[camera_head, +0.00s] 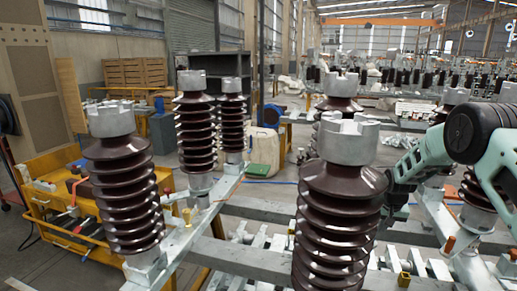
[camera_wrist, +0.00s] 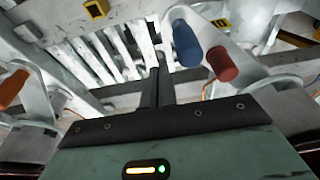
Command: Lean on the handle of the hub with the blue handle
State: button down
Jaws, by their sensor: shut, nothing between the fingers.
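In the wrist view a blue handle (camera_wrist: 187,43) stands out from a pale metal hub plate (camera_wrist: 240,66). A red handle (camera_wrist: 222,64) sits beside it on the right, on the same plate. My gripper (camera_wrist: 155,75) is shut and empty, its dark fingers pointing up the picture. The fingertips are to the left of the blue handle and a little below it, with a visible gap. In the head view my arm reaches in from the right, and its end is largely hidden behind the front brown insulator (camera_head: 338,215). I cannot make out the blue handle there.
An orange handle (camera_wrist: 12,88) on another plate is at the left of the wrist view. Pale metal bars (camera_wrist: 100,55) lie beyond my fingers. In the head view, tall ribbed insulators (camera_head: 125,190) stand on grey beams, with a yellow cart (camera_head: 60,215) at left.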

jog(key=w+p+v, duration=0.2)
jog(key=p+v, duration=0.2)
jog(key=v, duration=0.4)
jog(key=shift+d+r, duration=0.35)
jog(key=shift+r, duration=0.15)
jog(key=s+a+r+n, duration=0.1)
jog(key=s+a+r, duration=0.2)
jog(key=s+r, duration=0.3)
jog(key=s+a+r+n, duration=0.1)
jog(key=s+a+r, duration=0.2)
jog(key=s+r, duration=0.35)
jog(key=s+a+r+n, duration=0.1)
jog(key=s+a, duration=0.1)
jog(key=s, duration=0.9)
jog(key=s+a, duration=0.2)
jog(key=s, duration=0.8)
jog(key=s+a+n+g+y+b, duration=0.1)
jog(key=s+a+n+g+b, duration=0.1)
jog(key=s+a+n, duration=0.6)
jog(key=s+a+f, duration=0.1)
jog(key=s+a, duration=0.5)
jog(key=a, duration=0.4)
jog(key=shift+s+a+g+b, duration=0.15)
jog(key=shift+s+g+b, duration=0.15)
jog(key=shift+b, duration=0.1)
